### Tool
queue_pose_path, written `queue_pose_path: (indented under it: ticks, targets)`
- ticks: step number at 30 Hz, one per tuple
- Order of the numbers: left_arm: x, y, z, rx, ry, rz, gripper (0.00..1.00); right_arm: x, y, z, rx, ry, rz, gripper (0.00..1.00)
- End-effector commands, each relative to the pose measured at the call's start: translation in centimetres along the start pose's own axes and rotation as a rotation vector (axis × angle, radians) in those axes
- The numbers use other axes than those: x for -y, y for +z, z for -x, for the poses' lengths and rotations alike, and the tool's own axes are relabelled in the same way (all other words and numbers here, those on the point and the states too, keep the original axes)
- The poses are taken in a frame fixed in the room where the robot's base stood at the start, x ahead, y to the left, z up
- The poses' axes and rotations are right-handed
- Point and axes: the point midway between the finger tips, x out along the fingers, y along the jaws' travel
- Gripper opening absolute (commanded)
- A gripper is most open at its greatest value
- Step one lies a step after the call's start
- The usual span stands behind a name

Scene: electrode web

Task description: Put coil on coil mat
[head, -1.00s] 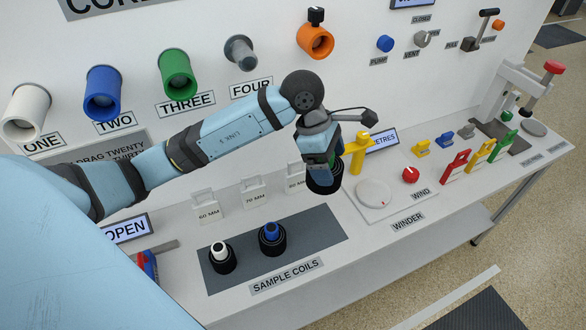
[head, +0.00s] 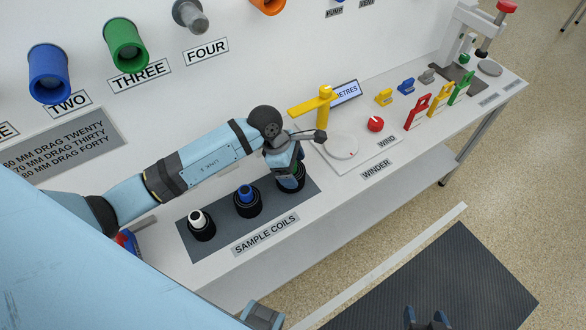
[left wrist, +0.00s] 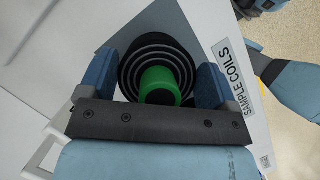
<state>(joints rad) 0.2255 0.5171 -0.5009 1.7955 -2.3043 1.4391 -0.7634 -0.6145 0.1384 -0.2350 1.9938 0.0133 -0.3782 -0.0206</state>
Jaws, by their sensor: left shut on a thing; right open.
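My left gripper (head: 288,168) is shut on a black coil with a green core (head: 291,183), at the right end of the dark grey coil mat (head: 222,235). In the left wrist view, the green core (left wrist: 159,86) and black rings of the coil sit between my two blue fingers (left wrist: 160,82). The coil is upright, over or on the mat; I cannot tell whether its base touches. A white-cored coil (head: 201,225) and a blue-cored coil (head: 247,200) stand on the mat to its left. My right gripper (head: 427,318) is open and empty at the bottom edge.
The winder (head: 340,150), with a yellow arm (head: 312,103) and red knob (head: 375,124), stands to the right of the mat. Coloured gauges (head: 417,110) and a press (head: 465,45) are further right. The table's front edge lies just before the mat.

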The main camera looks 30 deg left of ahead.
Motion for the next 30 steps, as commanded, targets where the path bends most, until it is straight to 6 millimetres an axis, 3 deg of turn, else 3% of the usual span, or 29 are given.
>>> queue_pose_path:
  ticks: [3, 14, 15, 17, 25, 30]
  targets:
    - [0.0, -0.5, -1.2, -0.001, -0.001, 0.001, 0.44, 0.0, -0.1, 0.1, 0.000, 0.000, 0.000, 0.63]
    - [0.0, -0.7, -1.6, 0.000, 0.002, -0.001, 0.44, 0.0, 0.3, -0.2, -0.001, 0.000, 0.000, 0.63]
    - [0.0, -0.7, -1.6, -0.001, 0.000, 0.000, 0.88, 0.0, 0.2, -0.1, 0.000, 0.000, 0.000, 0.63]
    - [0.0, -0.7, -1.6, -0.001, 0.000, 0.000, 1.00, 0.0, 0.2, -0.1, 0.000, 0.000, 0.000, 0.63]
    - [0.1, -0.5, -1.3, -0.001, 0.000, 0.000, 1.00, 0.0, -0.1, 0.1, 0.000, 0.000, 0.001, 0.63]
    - [-0.1, -0.6, 0.8, -0.002, 0.004, -0.002, 1.00, 0.0, 0.0, 0.0, -0.002, 0.000, 0.001, 0.63]
